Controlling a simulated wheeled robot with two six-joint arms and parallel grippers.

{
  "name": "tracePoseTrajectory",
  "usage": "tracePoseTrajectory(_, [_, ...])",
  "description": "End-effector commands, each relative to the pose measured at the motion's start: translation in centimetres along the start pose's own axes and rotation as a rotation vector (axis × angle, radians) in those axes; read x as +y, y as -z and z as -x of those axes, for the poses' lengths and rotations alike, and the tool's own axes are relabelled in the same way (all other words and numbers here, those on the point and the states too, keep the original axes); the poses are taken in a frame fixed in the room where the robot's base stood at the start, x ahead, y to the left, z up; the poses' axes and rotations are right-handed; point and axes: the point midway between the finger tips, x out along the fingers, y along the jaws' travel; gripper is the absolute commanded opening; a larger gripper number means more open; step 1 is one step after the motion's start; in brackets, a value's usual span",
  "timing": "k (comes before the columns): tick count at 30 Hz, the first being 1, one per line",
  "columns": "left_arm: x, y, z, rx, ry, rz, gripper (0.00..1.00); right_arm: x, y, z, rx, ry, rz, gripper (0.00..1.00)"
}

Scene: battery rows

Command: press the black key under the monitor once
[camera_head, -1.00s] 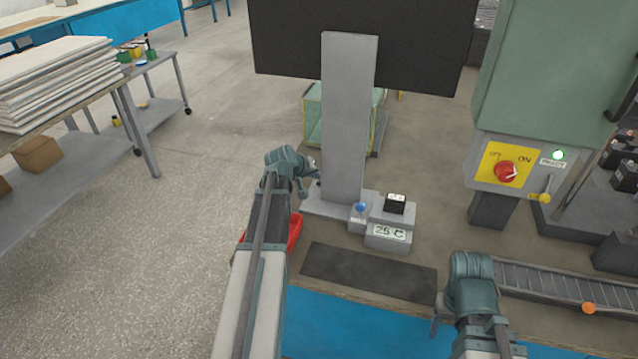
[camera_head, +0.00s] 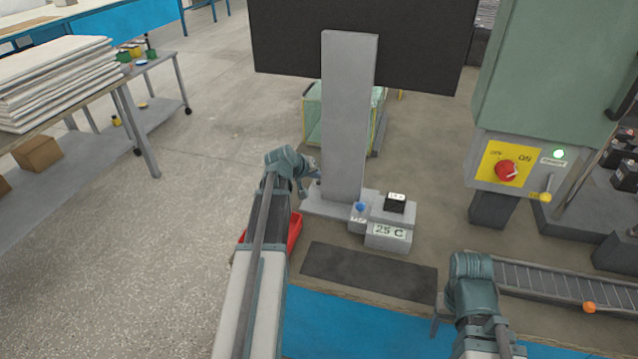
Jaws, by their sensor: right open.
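The monitor (camera_head: 360,45) is a large dark panel on a grey post at the top middle, cut off by the picture's upper edge. Below it, a black key (camera_head: 395,202) sits on top of a small grey box (camera_head: 388,238) whose front reads "25 C". My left gripper (camera_head: 313,182) is left of the post's foot, apart from the key; its fingers are small and partly hidden, so I cannot tell their opening. My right gripper (camera_head: 438,316) is open at the lower right, in front of the box and to its right, apart from the key.
A blue button (camera_head: 360,207) stands just left of the key. A dark mat (camera_head: 368,273) lies in front of the box. A roller conveyor (camera_head: 560,285) runs at the right, below a green machine (camera_head: 545,80) with a red switch. A red bin (camera_head: 294,233) is partly behind my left arm.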

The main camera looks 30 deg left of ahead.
Motion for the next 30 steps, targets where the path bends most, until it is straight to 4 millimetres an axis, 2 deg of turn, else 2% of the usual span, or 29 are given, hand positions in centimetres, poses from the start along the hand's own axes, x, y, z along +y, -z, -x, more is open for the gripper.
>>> tracePoseTrajectory(3, [-0.29, -0.30, -0.40, 0.000, 0.000, 0.000, 0.00, -0.05, 0.03, -0.58, 0.000, 0.000, 0.000, 0.64])
tracePoseTrajectory(30, [-0.56, -0.56, -0.76, 0.000, 0.000, 0.000, 0.00, -0.10, 0.06, -1.09, 0.000, 0.000, 0.000, 0.64])
